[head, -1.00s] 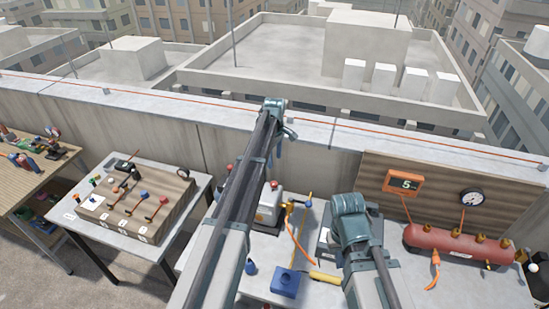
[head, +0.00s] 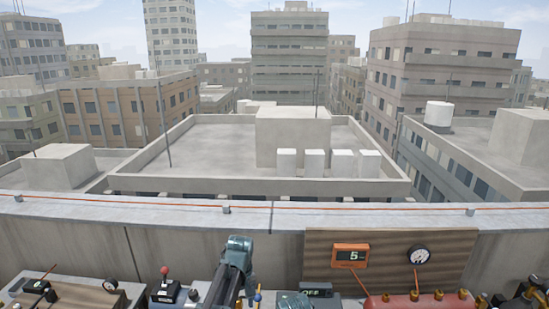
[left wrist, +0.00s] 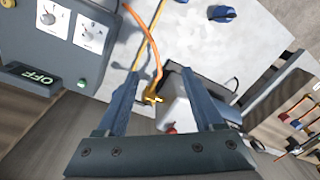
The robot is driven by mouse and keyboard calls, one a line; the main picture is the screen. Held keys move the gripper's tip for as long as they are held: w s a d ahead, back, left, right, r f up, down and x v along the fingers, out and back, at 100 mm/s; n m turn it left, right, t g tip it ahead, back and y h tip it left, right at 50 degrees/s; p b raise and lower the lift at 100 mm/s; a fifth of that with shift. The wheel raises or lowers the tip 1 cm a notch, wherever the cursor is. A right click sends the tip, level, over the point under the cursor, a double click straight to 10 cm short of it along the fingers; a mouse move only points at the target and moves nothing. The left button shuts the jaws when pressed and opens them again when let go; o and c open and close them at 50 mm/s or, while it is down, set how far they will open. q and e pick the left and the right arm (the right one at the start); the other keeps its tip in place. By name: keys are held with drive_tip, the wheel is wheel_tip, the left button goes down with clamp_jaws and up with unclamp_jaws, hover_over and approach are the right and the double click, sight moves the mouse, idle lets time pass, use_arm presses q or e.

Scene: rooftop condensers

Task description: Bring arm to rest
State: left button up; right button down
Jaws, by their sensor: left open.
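My left arm reaches up from the bottom of the head view, its teal joint (head: 238,250) in front of the parapet wall; its gripper is not visible there. In the left wrist view, my left gripper (left wrist: 163,76) is open, with its two dark fingers apart. A brass fitting (left wrist: 151,97) on an orange hose (left wrist: 157,62) and a white box (left wrist: 173,105) show between and beyond the fingers. I see nothing held. A teal part at the bottom edge of the head view may be my right arm; its gripper is not in view.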

use_arm(q)
drive_tip(key=s+d+f+m+b, duration=0.2)
drive_tip(key=s+f+m+b, duration=0.1)
drive_tip(key=s, duration=0.7)
drive_tip(key=s+d+f+m+b, duration=0.3)
drive_tip(key=s+f+m, duration=0.2)
drive_tip(key=s, duration=0.5)
drive_tip(key=shift+m+y, duration=0.3)
drive_tip(key=shift+m, duration=0.7)
use_arm(e)
wheel_tip(320, 180, down, 8)
drive_tip(key=shift+f, duration=0.1)
